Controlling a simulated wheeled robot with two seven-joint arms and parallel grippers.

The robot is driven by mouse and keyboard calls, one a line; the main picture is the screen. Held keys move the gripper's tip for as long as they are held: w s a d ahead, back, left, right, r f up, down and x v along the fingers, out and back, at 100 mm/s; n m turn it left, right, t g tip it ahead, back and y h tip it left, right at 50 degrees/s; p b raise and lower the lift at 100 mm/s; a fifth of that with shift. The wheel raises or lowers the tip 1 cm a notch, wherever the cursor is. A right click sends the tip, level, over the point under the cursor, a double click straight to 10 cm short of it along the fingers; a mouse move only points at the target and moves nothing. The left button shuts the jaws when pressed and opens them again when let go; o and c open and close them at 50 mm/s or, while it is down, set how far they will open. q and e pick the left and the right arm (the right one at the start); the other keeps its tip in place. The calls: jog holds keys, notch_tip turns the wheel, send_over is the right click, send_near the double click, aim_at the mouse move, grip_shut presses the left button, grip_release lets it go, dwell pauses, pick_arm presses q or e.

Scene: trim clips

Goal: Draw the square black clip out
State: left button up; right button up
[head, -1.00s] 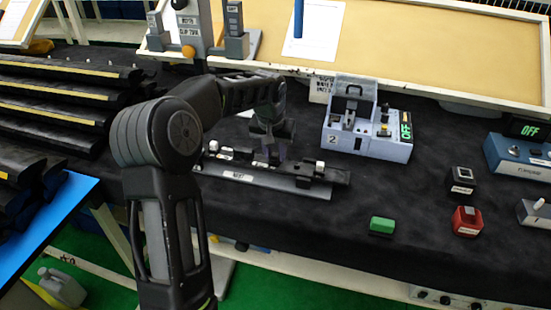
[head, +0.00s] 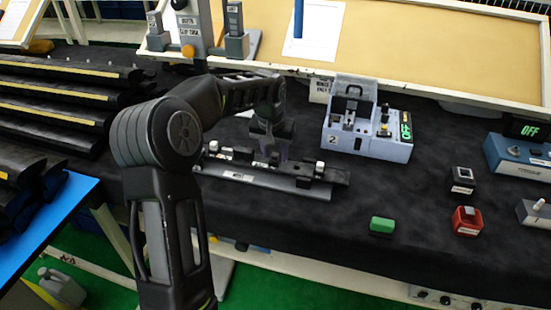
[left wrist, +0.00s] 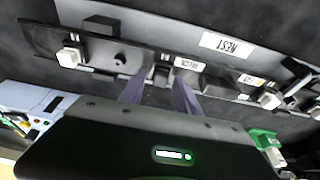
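A dark rail fixture labelled NEST (head: 240,177) lies on the black bench and carries several small clips. In the left wrist view a small black block-shaped clip (left wrist: 162,74) sits on the rail, between the fingertips of my left gripper (left wrist: 160,84). The fingers are apart, one on each side of it, with narrow gaps seeming to show; contact is not clear. In the head view my left gripper (head: 275,150) points down over the middle of the rail and hides part of it. My right gripper is not in view.
White clips (left wrist: 69,57) sit along the rail. A grey box marked 2 (head: 365,148) stands behind it to the right. A green block (head: 382,225) and a red button box (head: 467,220) lie to the right. The bench between them is clear.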

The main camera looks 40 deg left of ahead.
pick_arm(q)
jog(key=shift+r, duration=0.25)
dwell(0.3)
grip_shut()
dwell(0.5)
dwell(1.3)
